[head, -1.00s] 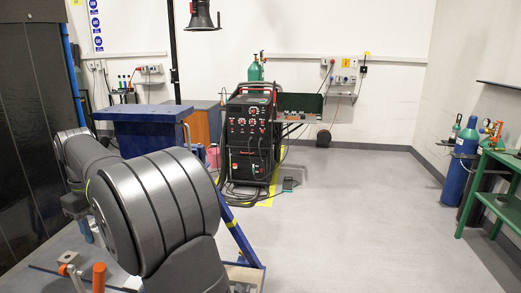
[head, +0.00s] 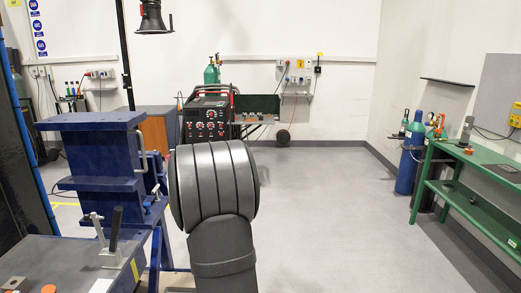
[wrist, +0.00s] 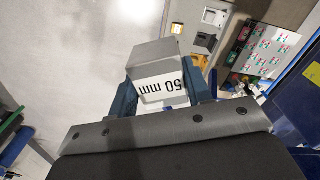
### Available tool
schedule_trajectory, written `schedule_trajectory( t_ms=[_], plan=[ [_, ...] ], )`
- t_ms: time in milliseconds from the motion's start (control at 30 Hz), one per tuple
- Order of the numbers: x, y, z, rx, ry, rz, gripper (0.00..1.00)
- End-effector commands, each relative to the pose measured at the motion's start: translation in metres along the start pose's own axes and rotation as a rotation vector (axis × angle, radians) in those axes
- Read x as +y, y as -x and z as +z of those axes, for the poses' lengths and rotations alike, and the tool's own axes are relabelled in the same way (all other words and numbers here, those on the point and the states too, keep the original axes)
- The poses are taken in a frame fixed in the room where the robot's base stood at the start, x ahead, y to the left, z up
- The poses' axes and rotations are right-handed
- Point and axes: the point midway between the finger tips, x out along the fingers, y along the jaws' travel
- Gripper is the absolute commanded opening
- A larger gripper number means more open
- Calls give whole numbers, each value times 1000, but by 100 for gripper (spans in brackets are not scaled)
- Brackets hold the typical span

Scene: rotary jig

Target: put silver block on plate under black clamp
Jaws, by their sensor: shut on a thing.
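A silver-grey block (wrist: 158,55) with a white label reading "50 mm", upside down, is between the fingers of my gripper (wrist: 162,90) in the wrist view. The fingers are shut on its sides, and it is held off the floor. My gripper and the block do not show in the head view. A clamp with a black handle (head: 116,230) stands on the dark table at lower left in the head view. I cannot clearly make out the plate under it.
The dark table (head: 62,258) also holds an orange knob (head: 48,289) near the lower edge. A blue stand (head: 95,150) rises behind it. A welding machine (head: 207,118) stands at the back. A green bench (head: 480,170) is on the right. The floor between is open.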

Motion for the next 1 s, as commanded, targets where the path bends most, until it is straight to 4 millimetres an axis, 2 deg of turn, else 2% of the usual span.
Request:
schedule_trajectory(
  t_ms=[33,200,300,400,600,900,1000],
  plan=[
    [23,-24,6,-9,-60,-1,5],
    [80,-86,30,-7,-231,-1,5],
    [105,-114,46,-5,-311,-1,5],
    [121,-133,59,-3,-370,-1,5],
    [136,-149,71,1,-423,0,5],
    [136,-150,72,2,-425,0,5],
    [134,-147,66,3,-405,1,5]
  ],
)
